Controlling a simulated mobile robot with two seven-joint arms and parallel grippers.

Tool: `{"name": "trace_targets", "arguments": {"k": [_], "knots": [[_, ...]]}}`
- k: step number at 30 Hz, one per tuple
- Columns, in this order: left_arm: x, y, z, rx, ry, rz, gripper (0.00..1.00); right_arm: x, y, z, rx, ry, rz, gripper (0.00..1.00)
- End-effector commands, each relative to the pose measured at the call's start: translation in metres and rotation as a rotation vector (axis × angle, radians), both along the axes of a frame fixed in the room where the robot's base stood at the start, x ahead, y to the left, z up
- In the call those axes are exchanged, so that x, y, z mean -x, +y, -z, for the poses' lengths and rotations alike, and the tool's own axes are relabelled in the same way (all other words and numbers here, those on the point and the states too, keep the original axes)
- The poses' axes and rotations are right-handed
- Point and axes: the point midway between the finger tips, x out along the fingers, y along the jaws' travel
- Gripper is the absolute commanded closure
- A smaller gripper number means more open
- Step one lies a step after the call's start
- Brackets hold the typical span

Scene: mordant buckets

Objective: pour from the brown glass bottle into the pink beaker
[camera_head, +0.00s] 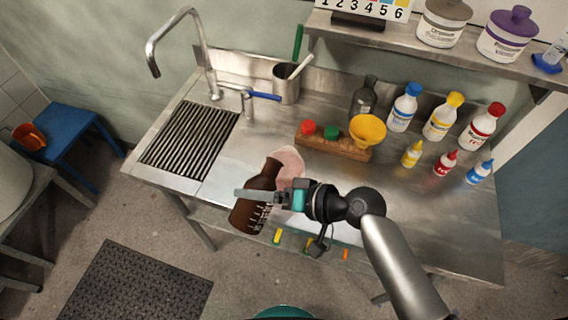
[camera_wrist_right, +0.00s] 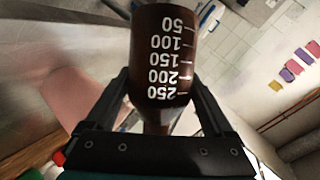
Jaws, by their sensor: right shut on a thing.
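The brown glass bottle (camera_head: 251,217), with white graduation marks, is held by my right gripper (camera_head: 255,194). The gripper is shut around it. The bottle is tilted, its broad end toward the lower left and its narrower end toward the pink beaker. In the right wrist view the bottle (camera_wrist_right: 165,50) is between the fingers. The pink beaker (camera_head: 290,158) is on the steel counter just behind the bottle, partly covered by the bottle and gripper. A pink surface also shows in the right wrist view (camera_wrist_right: 72,98). I cannot see any liquid flowing. My left gripper is not in view.
A wooden rack (camera_head: 345,149) with red and green caps and a yellow funnel (camera_head: 367,130) stands behind the beaker. A dark bottle (camera_head: 363,97) and several dye bottles stand at the right. A sink with drain grid (camera_head: 190,138) lies left.

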Motion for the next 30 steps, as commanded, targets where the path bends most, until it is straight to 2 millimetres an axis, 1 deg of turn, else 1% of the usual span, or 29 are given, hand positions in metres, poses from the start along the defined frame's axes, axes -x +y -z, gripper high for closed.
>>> {"name": "trace_targets", "arguments": {"k": [30], "knots": [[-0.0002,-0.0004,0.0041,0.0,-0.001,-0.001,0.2,0.0009,0.0018,0.0003,-0.048,0.068,0.001,1.0]]}}
